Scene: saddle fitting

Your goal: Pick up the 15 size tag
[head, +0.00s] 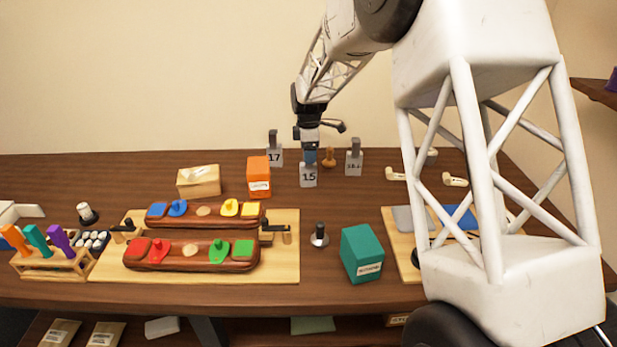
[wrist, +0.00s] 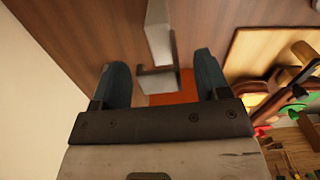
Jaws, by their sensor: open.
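The 15 size tag (head: 308,176) is a grey block standing upright on the table, its number facing the head camera. My gripper (head: 310,156) points down right at the top of this tag, and its bluish fingers hide the tag's upper part. In the wrist view my gripper (wrist: 161,65) is open, with one finger on each side of a grey piece (wrist: 158,80) that appears to be part of the tag. I cannot tell whether either finger touches it.
The 17 tag (head: 275,156) stands behind left and another grey tag (head: 354,162) to the right. A small orange-brown knob piece (head: 328,160) stands close by. An orange box (head: 258,176) is to the left, and a teal box (head: 362,254) stands in front right. Wooden trays (head: 192,256) fill the front left.

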